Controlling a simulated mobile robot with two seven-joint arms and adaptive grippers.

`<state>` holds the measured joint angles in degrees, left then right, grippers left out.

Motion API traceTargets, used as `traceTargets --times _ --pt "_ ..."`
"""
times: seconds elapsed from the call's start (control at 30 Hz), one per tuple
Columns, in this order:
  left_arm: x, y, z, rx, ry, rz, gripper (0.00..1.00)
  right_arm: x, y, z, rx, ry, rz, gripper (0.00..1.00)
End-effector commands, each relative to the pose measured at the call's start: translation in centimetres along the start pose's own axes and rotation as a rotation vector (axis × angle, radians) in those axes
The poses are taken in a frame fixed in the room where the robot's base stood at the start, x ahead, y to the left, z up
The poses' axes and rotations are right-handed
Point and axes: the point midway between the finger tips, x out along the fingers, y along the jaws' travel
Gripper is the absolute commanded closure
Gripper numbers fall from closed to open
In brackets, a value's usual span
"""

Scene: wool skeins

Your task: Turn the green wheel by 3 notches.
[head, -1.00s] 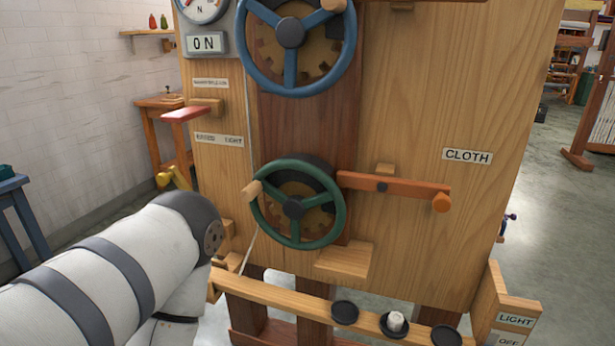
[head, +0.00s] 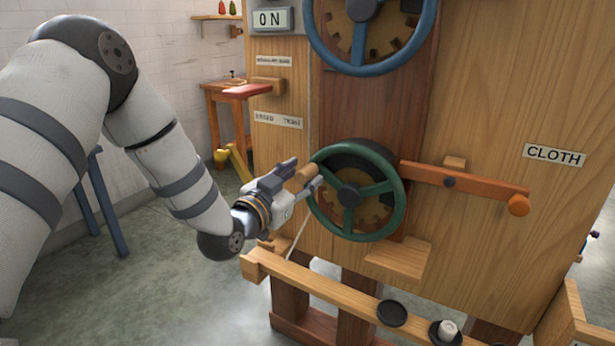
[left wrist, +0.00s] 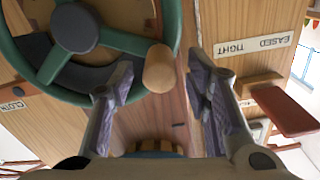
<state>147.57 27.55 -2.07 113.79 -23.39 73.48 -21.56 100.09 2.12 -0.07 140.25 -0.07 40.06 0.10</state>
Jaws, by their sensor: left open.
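In the left wrist view the wheel (left wrist: 109,40) fills the upper left, and the knob (left wrist: 159,69) lies ahead of and between the fingertips. My left gripper (head: 304,176) is open at the knob, its fingers to either side of it; in the left wrist view the gripper (left wrist: 158,82) shows gaps beside the knob. I cannot tell whether a finger touches it. My right gripper is not in view.
A blue wheel (head: 360,68) sits above the green one. An orange lever (head: 470,180) is to the right, near the CLOTH label (head: 554,155). A red lever (head: 248,90) is at the upper left. A wooden rail (head: 310,287) runs below.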

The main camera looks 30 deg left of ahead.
Motion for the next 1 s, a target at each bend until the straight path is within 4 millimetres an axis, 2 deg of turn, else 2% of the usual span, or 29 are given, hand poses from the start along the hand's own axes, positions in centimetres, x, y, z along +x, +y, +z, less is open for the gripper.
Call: traceTargets --times 0.17,0.43,0.6,0.63,0.87,1.0 --pt "2.0 0.0 0.1 -0.001 -0.002 0.0 0.56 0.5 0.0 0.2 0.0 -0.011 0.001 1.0" --pt "2.2 0.0 0.0 -0.002 -0.001 0.0 0.56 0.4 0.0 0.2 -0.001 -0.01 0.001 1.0" --pt "2.2 0.0 0.0 -0.001 -0.001 0.0 0.95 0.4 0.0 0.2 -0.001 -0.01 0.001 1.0" --pt "2.2 0.0 0.0 -0.001 -0.001 0.0 1.0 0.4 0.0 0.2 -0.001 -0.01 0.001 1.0" --pt "2.3 0.1 0.0 0.002 -0.001 0.001 1.0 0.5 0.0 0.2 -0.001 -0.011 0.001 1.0" --pt "3.1 0.2 -0.2 0.03 -0.001 0.002 1.0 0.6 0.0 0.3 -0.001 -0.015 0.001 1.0"
